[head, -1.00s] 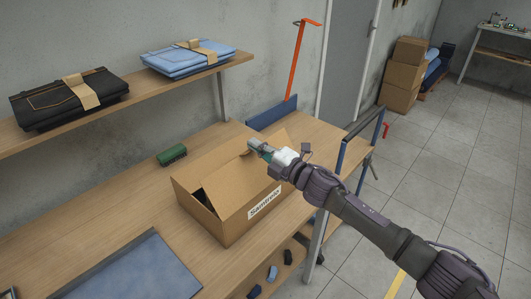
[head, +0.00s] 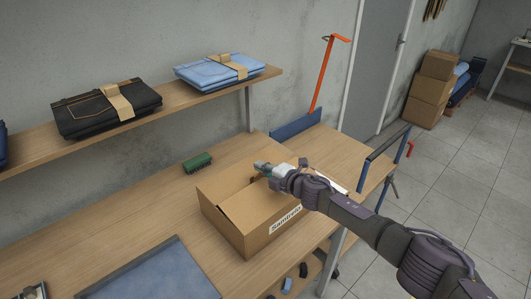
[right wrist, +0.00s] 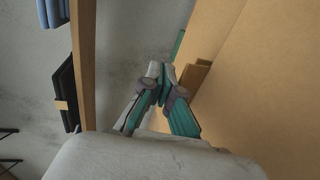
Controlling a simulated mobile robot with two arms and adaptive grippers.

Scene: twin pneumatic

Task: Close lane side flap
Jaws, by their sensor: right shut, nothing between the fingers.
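A brown cardboard box (head: 225,228) with a white printed label stands on the wooden bench, its top at least partly open. Inclined flap panels show at its top, but my arm hides part of its far right side, and I cannot tell which is the lane side flap. My right gripper (head: 262,167) is above the box's far right part. In the right wrist view its fingertips (right wrist: 160,70) are together and empty, with a large cardboard surface (right wrist: 245,100) close on the right. Contact cannot be told. My left gripper is out of view.
A green brush (head: 197,162) lies behind the box on the bench (head: 130,220). A shelf (head: 200,98) above holds folded jeans (head: 105,108). A blue tray (head: 155,275) lies at front left. A blue-and-dark rail (head: 385,143) stands at the bench's right end.

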